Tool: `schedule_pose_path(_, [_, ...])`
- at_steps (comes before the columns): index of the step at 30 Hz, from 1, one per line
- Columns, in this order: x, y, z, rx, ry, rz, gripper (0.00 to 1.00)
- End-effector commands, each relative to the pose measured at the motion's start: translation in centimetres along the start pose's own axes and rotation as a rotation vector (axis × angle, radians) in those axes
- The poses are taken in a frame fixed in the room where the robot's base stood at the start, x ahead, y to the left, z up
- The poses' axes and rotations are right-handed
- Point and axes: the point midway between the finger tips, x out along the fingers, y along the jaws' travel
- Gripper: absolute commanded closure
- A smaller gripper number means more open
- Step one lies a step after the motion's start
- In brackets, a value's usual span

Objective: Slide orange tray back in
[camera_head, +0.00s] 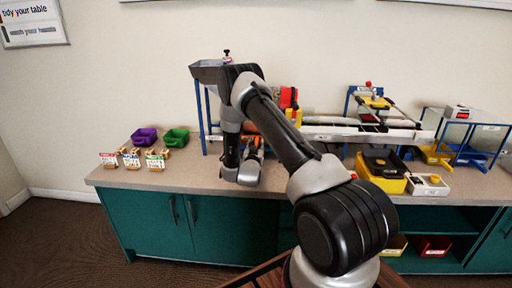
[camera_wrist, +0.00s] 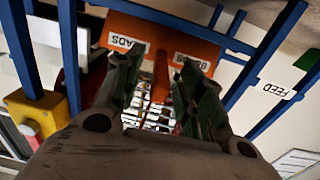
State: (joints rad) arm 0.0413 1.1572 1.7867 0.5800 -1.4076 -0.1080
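The orange tray (camera_wrist: 160,38) shows its front across the top of the wrist view, with white labels, one reading "BEADS" upside down. A narrow orange piece (camera_wrist: 161,76), perhaps its handle, extends between my fingers. My gripper (camera_wrist: 159,62) is open around this piece, with a visible gap on both sides. The tray lies among blue frame bars. In the head view my gripper (camera_head: 254,148) is low at the blue frame, close above the counter. My arm hides much of the tray there, so I cannot tell how far out it is.
Blue posts (camera_wrist: 70,60) stand close on both sides of my gripper, with a yellow block (camera_wrist: 38,112) at left. The counter (camera_head: 215,172) holds purple (camera_head: 144,136) and green (camera_head: 176,138) bins at left and a yellow-black box (camera_head: 381,170) at right.

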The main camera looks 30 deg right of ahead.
Motion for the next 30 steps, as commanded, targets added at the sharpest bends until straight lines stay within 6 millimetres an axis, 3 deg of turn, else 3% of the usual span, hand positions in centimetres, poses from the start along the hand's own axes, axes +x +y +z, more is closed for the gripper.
schedule_pose_path(5, [-1.3,-0.1,0.1,-0.001,-0.002,-0.002,0.61])
schedule_pose_path(18, [-10.3,-0.1,0.1,-0.001,-0.001,-0.003,0.61])
schedule_pose_path(24, [-11.9,-0.1,0.0,0.000,0.001,-0.001,0.61])
schedule_pose_path(30, [-11.7,-0.3,-0.5,0.011,-0.013,-0.005,0.61])
